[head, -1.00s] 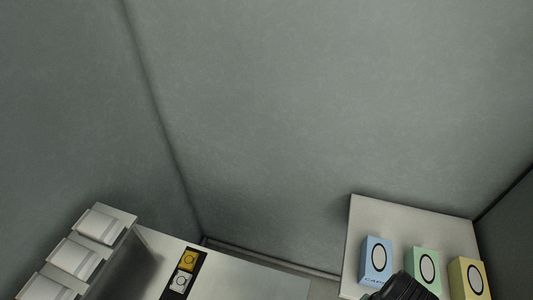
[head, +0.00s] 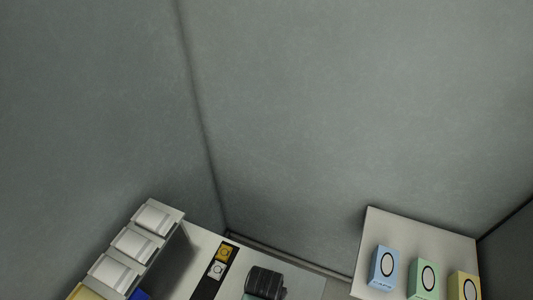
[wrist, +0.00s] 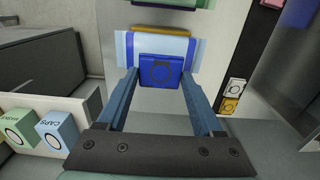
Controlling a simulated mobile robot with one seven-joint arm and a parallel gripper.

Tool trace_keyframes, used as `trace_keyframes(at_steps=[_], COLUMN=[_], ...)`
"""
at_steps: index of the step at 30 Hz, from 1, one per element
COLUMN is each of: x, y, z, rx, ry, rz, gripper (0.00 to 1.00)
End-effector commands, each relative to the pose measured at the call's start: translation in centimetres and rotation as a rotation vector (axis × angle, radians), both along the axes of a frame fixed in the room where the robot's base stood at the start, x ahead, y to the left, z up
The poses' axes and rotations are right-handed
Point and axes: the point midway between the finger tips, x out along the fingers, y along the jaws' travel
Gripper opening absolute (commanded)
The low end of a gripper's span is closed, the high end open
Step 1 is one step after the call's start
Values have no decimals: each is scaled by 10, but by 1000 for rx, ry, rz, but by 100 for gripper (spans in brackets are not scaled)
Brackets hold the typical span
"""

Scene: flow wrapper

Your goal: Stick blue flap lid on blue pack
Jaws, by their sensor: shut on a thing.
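My gripper (wrist: 160,82) is shut on the dark blue flap lid (wrist: 162,70), a small square plate with a ring mark between the fingertips in the wrist view. In the head view only a dark part of my arm (head: 265,282) shows at the bottom edge; the lid and pack are not visible there.
An orange-yellow piece (wrist: 163,29) and a green one (wrist: 185,2) lie beyond the pack. A black strip with yellow and white buttons (head: 222,254) is on the counter. Blue (head: 384,268), green (head: 422,278) and yellow (head: 463,285) boxes stand on the right table. White bins (head: 134,243) stand left.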

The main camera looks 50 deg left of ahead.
Motion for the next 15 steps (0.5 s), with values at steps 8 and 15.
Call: trace_keyframes(at_steps=[8,15], x=[0,0], y=[0,-1], z=[-26,-46], rx=[-1,-1], ry=[1,1], rz=[-1,-1], gripper=[17,17])
